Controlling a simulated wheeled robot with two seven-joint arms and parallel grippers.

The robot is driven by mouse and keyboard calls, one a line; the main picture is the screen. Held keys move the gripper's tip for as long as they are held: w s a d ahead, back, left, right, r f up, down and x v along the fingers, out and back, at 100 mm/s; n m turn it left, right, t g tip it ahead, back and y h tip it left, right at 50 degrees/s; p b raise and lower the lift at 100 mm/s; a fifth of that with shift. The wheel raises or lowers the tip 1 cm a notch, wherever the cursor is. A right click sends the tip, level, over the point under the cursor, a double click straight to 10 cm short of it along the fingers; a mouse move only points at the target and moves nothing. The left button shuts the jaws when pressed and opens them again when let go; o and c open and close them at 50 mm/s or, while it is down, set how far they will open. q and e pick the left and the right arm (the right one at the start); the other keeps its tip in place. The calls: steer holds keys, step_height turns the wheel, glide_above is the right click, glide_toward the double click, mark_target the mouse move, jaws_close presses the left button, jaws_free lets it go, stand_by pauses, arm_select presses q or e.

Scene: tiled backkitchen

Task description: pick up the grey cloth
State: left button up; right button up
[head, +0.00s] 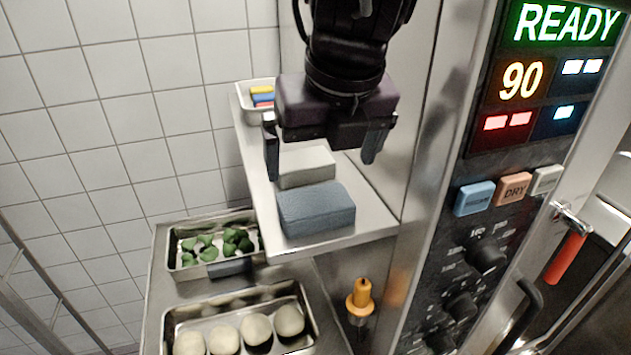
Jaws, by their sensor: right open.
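A light grey folded block (306,168), which looks like the grey cloth, lies on a metal shelf (372,222). A larger blue-grey folded block (316,209) lies just in front of it on the same shelf. My right gripper (320,160) is open above the shelf, pointing down. Its two fingers show left and right of the light grey cloth, with nothing between them that I can see held. The gripper body hides part of the shelf behind the cloth. I cannot tell the exact height of the fingertips over the shelf. My left gripper is not in view.
A tray (243,102) with coloured pieces stands at the shelf's back left. Below are a tray of green leaves (238,242) and a tray of pale round balls (255,328). A machine panel (480,215) rises close on the right; an orange-topped item (362,296) is below the shelf.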

mark_target(315, 200)
steer(key=shift+s+f, duration=0.1)
steer(key=shift+f, duration=0.15)
steer(key=shift+s+a+f+p, duration=0.1)
steer(key=shift+s+f+p, duration=0.15)
steer(key=shift+s, duration=0.25)
steer(key=shift+s+f+p, duration=0.15)
steer(key=shift+s+p, duration=0.15)
steer(key=shift+s, duration=0.2)
steer(key=shift+p+x, duration=0.9)
steer(key=shift+x, duration=0.1)
steer(key=w+f, duration=0.2)
steer(key=shift+a+f+p, duration=0.15)
steer(key=shift+f+p, duration=0.15)
steer(key=shift+w+f, duration=0.15)
steer(key=shift+f, duration=0.1)
steer(key=shift+s+r, duration=0.1)
steer(key=shift+s, duration=0.2)
steer(key=shift+c, duration=0.9)
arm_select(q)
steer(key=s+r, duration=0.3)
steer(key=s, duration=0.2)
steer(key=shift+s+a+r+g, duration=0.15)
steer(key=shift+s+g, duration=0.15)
arm_select(e)
steer(key=c, duration=0.6)
